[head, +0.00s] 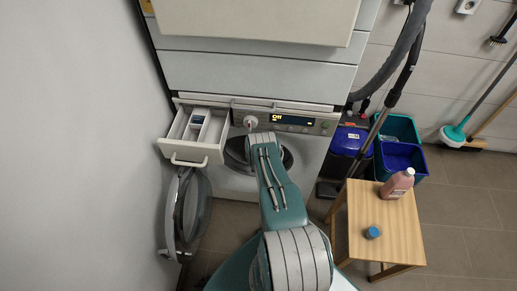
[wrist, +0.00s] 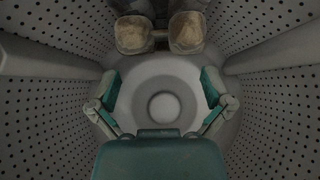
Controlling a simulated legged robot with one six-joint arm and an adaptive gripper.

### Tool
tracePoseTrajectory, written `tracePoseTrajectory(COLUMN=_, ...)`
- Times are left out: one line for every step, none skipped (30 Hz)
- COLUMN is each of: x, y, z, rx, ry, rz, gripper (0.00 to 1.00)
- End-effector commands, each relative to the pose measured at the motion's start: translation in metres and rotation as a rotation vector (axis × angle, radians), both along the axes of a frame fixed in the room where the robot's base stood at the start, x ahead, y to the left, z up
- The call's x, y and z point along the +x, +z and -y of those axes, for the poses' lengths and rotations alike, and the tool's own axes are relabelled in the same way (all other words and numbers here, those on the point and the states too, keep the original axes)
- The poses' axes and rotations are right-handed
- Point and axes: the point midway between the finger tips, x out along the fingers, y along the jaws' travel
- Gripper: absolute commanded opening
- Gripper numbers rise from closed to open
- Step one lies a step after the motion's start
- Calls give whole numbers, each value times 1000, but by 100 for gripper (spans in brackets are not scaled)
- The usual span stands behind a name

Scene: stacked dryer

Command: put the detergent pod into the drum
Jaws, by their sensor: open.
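My gripper (wrist: 160,88) is open inside the drum (wrist: 50,115), its teal-and-grey fingers spread wide with nothing between them. In the head view my arm reaches into the drum's round opening (head: 238,152), and my gripper is hidden there. I cannot make out a detergent pod in the drum. A pale round hub (wrist: 164,106) shows at the drum's back, beyond the fingers. A small blue round item (head: 372,232) stands on the wooden stool (head: 358,215); I cannot tell whether it is the pod. The front-loading machine (head: 314,160) has its round door (head: 188,212) swung open to the left.
Two beige pads on a greyish item (wrist: 185,32) show at the top of the drum. The detergent drawer (head: 190,152) is pulled out above the door. Buckets (head: 402,158) and a vacuum tube (head: 408,68) are at right.

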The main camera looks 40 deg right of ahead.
Motion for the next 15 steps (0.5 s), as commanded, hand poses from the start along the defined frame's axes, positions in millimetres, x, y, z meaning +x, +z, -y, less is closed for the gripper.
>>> tracePoseTrajectory(x=0, y=1, z=0, rx=0, ry=0, rz=0, gripper=100)
tracePoseTrajectory(x=0, y=1, z=-1, rx=0, ry=1, rz=-1, gripper=100)
tracePoseTrajectory(x=-1, y=2, z=-1, rx=0, ry=-1, rz=-1, gripper=100)
tracePoseTrajectory(x=-1, y=3, z=-2, rx=0, ry=-1, rz=-1, gripper=100)
tracePoseTrajectory(x=-2, y=5, z=-3, rx=0, ry=-1, rz=-1, gripper=100)
tracePoseTrajectory(x=-3, y=7, z=-4, rx=-1, ry=-1, rz=-2, gripper=100)
tracePoseTrajectory(x=-4, y=8, z=-5, rx=-1, ry=0, rz=-3, gripper=100)
tracePoseTrajectory(x=-5, y=11, z=-7, rx=0, ry=-1, rz=-2, gripper=100)
tracePoseTrajectory(x=-7, y=13, z=-9, rx=0, ry=0, rz=-3, gripper=100)
tracePoseTrajectory(x=-9, y=15, z=-10, rx=-1, ry=-1, rz=-2, gripper=100)
tracePoseTrajectory(x=-10, y=17, z=-12, rx=0, ry=0, rz=-2, gripper=100)
tracePoseTrajectory(x=-12, y=20, z=-14, rx=1, ry=1, rz=-2, gripper=100)
tracePoseTrajectory(x=-13, y=22, z=-16, rx=1, ry=1, rz=0, gripper=100)
tracePoseTrajectory(x=-14, y=24, z=-17, rx=1, ry=1, rz=-1, gripper=100)
tracePoseTrajectory(x=-16, y=27, z=-20, rx=2, ry=1, rz=-1, gripper=100)
